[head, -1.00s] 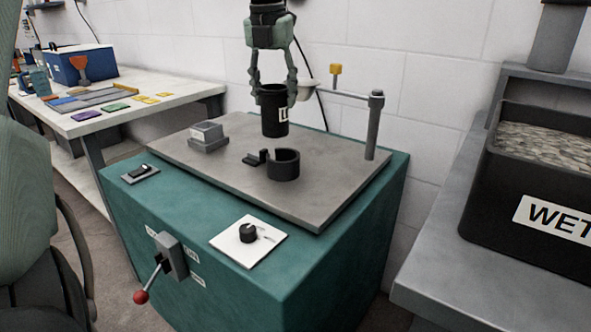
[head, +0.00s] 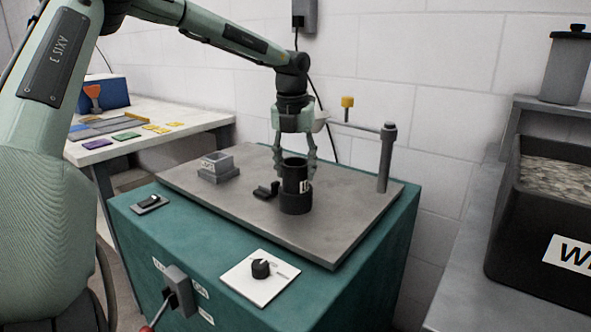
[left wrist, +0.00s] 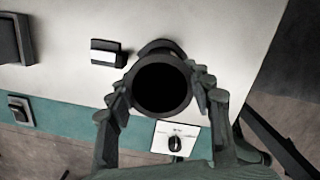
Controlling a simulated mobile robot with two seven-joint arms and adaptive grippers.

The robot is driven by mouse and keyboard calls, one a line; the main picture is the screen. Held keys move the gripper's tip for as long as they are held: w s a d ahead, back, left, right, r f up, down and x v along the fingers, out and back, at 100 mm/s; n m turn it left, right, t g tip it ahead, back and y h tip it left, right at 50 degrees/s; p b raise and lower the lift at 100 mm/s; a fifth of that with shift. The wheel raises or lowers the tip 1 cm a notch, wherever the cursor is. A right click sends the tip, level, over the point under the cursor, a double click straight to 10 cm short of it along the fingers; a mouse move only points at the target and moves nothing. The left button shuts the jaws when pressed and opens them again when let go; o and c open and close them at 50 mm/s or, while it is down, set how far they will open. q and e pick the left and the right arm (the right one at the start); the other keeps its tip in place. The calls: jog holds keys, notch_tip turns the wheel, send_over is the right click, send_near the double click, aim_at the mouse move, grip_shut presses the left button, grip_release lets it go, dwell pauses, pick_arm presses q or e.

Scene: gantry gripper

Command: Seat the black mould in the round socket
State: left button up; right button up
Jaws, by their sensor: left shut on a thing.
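The black mould (head: 294,175), an open-topped cylinder with a white label, stands upright at the round socket (head: 296,203). Its lower end is hidden by the socket's dark wall, so it appears to be inside the ring; I cannot tell whether it touches the bottom. My left gripper (head: 296,166) comes from above and is shut on the mould, a finger on each side. In the left wrist view the mould (left wrist: 162,86) shows its round dark mouth between the fingertips (left wrist: 160,92), and a dark curved edge of the socket (left wrist: 160,45) shows beyond it. My right gripper is out of view.
The socket sits on a grey plate (head: 225,208) atop a green cabinet (head: 190,250). A small grey square block (head: 217,168) stands left, and a post (head: 387,160) with a yellow-knobbed arm (head: 347,102) stands right. A knob panel (head: 260,278) is in front. A black bin (head: 535,225) stands far right.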

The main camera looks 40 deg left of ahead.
pick_arm(q)
jog(key=shift+f, duration=0.2)
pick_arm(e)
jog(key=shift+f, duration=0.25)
pick_arm(q)
jog(key=shift+f, duration=0.1)
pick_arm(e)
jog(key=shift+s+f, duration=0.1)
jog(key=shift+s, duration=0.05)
pick_arm(q)
jog(key=o, duration=1.2)
jog(key=shift+c, duration=0.2)
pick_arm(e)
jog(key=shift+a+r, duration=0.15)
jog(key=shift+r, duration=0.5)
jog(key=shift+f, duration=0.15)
